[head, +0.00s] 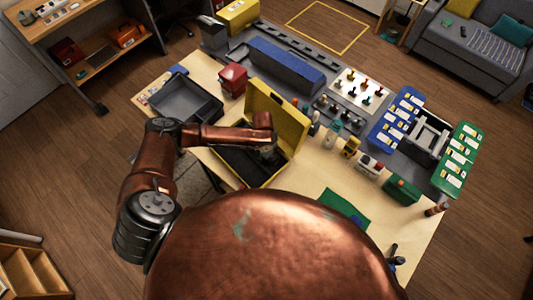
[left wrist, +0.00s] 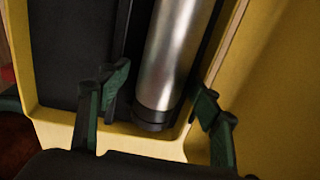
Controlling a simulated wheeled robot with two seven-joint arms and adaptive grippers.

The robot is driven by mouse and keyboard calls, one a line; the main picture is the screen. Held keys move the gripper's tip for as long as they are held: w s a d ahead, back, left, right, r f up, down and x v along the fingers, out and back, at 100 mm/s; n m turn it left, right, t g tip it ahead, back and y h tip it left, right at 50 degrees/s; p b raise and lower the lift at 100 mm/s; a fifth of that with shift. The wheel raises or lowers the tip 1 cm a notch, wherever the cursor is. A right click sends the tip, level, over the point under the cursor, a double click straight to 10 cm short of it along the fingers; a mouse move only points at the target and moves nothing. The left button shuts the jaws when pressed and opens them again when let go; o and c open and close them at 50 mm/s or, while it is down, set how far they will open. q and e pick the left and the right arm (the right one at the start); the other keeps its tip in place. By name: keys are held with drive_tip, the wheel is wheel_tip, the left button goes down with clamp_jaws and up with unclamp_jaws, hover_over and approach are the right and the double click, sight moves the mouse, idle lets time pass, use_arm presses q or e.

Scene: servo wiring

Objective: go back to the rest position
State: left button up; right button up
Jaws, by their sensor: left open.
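My left gripper (head: 268,153) reaches from the left over an open yellow case (head: 286,122) on the wooden table. The left wrist view shows the gripper's two dark green-edged fingers (left wrist: 158,105) spread apart. Between and beyond them lies a silver cylinder with a black end (left wrist: 172,60), resting in the case's dark interior beside its yellow wall (left wrist: 50,130). The fingers are on either side of the cylinder's near end; I cannot tell whether they touch it. In the head view the cylinder is hidden by the gripper. My right gripper is not in view.
A dark grey tray (head: 183,98) and a red box (head: 233,78) stand left of the case. Bottles, small devices, a tool board (head: 362,90), and blue (head: 398,118) and green (head: 461,158) card racks crowd the right side. A green mat (head: 340,205) lies near the front.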

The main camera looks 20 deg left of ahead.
use_arm(q)
drive_tip(key=r, duration=1)
drive_tip(key=shift+s+a, duration=0.25)
drive_tip(key=shift+s, duration=0.1)
drive_tip(key=shift+f, duration=0.1)
